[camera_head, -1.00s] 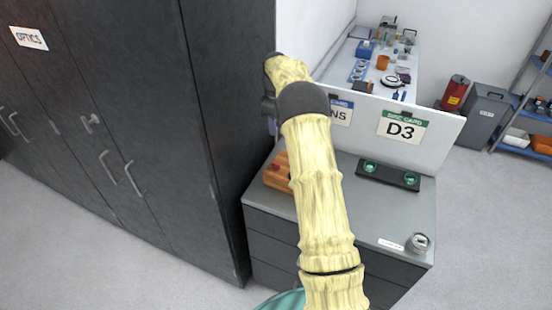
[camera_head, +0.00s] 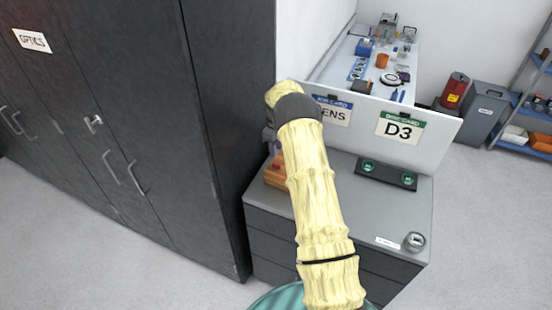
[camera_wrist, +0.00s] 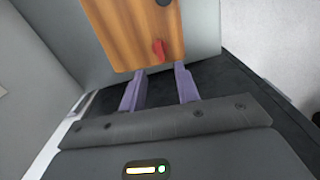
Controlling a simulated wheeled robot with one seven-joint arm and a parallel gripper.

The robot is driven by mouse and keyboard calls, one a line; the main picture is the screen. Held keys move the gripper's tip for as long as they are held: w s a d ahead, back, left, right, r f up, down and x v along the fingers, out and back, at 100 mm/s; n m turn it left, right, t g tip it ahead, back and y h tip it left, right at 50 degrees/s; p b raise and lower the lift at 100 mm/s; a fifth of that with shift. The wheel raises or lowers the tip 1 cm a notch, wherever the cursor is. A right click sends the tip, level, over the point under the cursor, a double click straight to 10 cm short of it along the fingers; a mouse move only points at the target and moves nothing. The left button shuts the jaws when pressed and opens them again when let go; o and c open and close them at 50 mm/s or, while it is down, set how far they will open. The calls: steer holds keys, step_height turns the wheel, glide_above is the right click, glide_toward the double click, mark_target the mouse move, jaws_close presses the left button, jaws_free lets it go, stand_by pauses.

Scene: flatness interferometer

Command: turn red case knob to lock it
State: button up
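The wooden case (camera_wrist: 130,30) has a red knob (camera_wrist: 158,48) on its face, just beyond my fingertips in the wrist view. In the head view the orange-brown case (camera_head: 276,178) sits at the left end of the grey cabinet top, partly behind my arm. My gripper (camera_wrist: 160,70) has two purple fingers, spread apart with nothing between them. The knob lies ahead of the gap between them, apart from both fingers. In the head view the gripper is mostly hidden behind my wrist, close above the case.
A tall dark cabinet (camera_head: 120,120) stands close on the left. A white panel with cards (camera_head: 398,128) rises behind the cabinet top (camera_head: 345,215). A black holder with green lenses (camera_head: 387,174) and a small metal item (camera_head: 414,241) stand to the right. The middle top is fairly clear.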

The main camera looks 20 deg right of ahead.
mark_target(276, 166)
step_height(276, 166, down, 8)
steer(key=p, duration=0.2)
steer(key=shift+r+p, duration=0.2)
steer(key=shift+p, duration=0.1)
jaws_close()
